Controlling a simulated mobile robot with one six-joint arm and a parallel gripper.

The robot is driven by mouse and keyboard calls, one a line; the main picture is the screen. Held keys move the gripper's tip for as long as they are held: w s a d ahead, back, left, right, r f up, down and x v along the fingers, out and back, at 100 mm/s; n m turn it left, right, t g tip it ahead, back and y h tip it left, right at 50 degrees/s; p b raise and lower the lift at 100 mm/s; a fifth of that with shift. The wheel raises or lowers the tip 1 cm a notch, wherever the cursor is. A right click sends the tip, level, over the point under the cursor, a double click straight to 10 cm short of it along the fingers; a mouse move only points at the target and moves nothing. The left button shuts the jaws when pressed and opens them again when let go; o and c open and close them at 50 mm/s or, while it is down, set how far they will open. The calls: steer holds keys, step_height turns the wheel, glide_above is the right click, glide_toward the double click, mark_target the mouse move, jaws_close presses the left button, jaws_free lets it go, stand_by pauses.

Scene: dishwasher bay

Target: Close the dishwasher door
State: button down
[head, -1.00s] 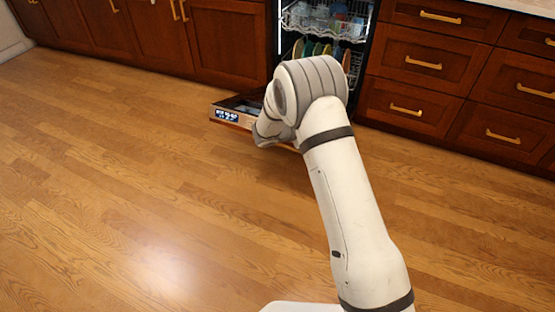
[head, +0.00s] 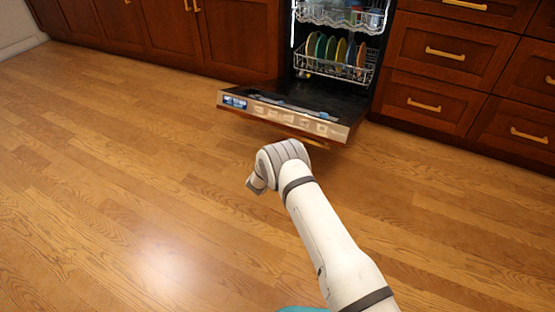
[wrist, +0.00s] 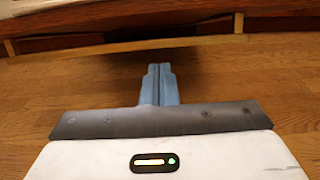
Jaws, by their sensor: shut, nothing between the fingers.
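The dishwasher door (head: 288,119) is folded down, open and low over the floor. Its front edge carries a lit display at the left end. Its inner face is uppermost, and the lower part runs back to the dishwasher. My gripper shows in the wrist view (wrist: 160,84), its two blue-grey fingers together with nothing between them. The fingers point toward the door's wooden outer side (wrist: 125,44), which spans the top of that view, with floor visible between. In the head view my wrist is low in front of the door, and the fingertips are hidden.
The dishwasher's lower rack (head: 330,70) holds several coloured plates and sits inside. The upper rack (head: 340,18) also holds dishes. Wooden drawers (head: 440,55) stand to the right and cabinets (head: 240,40) to the left. The wooden floor (head: 120,190) is clear.

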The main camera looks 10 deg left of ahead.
steer(key=w+d+r+b, duration=0.1)
steer(key=w+r+b, duration=0.1)
steer(key=w, duration=0.3)
steer(key=shift+d+r, duration=0.4)
steer(key=shift+r, duration=0.25)
